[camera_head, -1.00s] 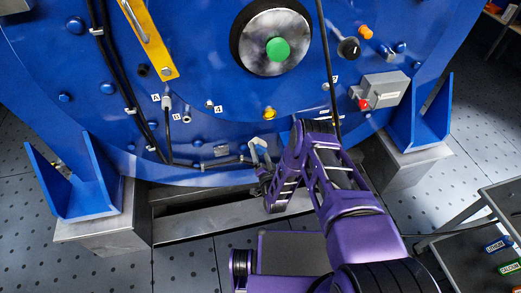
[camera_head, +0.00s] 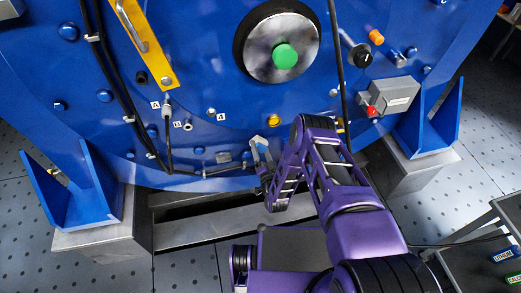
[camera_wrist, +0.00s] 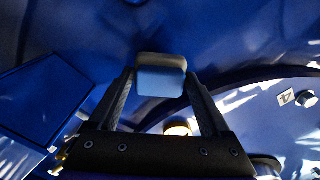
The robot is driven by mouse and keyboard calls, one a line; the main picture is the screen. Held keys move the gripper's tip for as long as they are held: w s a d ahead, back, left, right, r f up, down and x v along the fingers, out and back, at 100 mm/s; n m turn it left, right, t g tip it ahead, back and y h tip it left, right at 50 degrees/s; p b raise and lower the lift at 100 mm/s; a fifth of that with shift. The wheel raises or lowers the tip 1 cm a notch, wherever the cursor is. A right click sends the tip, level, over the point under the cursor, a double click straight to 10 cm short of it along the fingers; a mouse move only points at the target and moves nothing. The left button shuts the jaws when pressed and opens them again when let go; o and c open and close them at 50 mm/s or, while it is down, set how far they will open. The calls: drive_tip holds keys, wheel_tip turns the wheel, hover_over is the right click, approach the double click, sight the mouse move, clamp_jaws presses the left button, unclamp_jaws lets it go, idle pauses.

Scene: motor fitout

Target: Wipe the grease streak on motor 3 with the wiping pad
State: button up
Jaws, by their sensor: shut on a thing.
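In the head view my gripper (camera_head: 262,158) is low at the front of the big blue motor housing (camera_head: 215,75), below a yellow round fitting (camera_head: 274,120). I cannot tell whether the pad touches the blue surface. A "4" label (camera_head: 211,115) is on the housing, and it also shows at the right of the wrist view. I see no label 3 and cannot make out a grease streak; bright patches there look like reflections.
The housing carries a green-centred hub (camera_head: 285,56), a yellow handled bar (camera_head: 146,45), black cables (camera_head: 108,75) and a grey box with a red knob (camera_head: 391,97). Blue feet stand on metal blocks (camera_head: 100,235). A cart (camera_head: 475,250) with labelled items is at lower right.

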drive_tip(key=shift+x, duration=1.05)
drive_tip(key=shift+d, duration=0.1)
drive_tip(key=shift+w+d, duration=0.2)
drive_tip(key=shift+d, duration=0.7)
drive_tip(key=shift+w+d, duration=0.25)
drive_tip(key=shift+d, duration=0.7)
drive_tip(key=shift+w, duration=0.15)
drive_tip(key=shift+a, duration=0.15)
drive_tip(key=shift+s+a+r, duration=0.1)
drive_tip(key=shift+s+a, duration=0.05)
drive_tip(key=shift+a, duration=0.75)
drive_tip(key=shift+s+a+r, duration=0.1)
drive_tip(key=shift+s+a, duration=0.05)
drive_tip(key=shift+a, duration=0.95)
drive_tip(key=shift+s+r, duration=0.1)
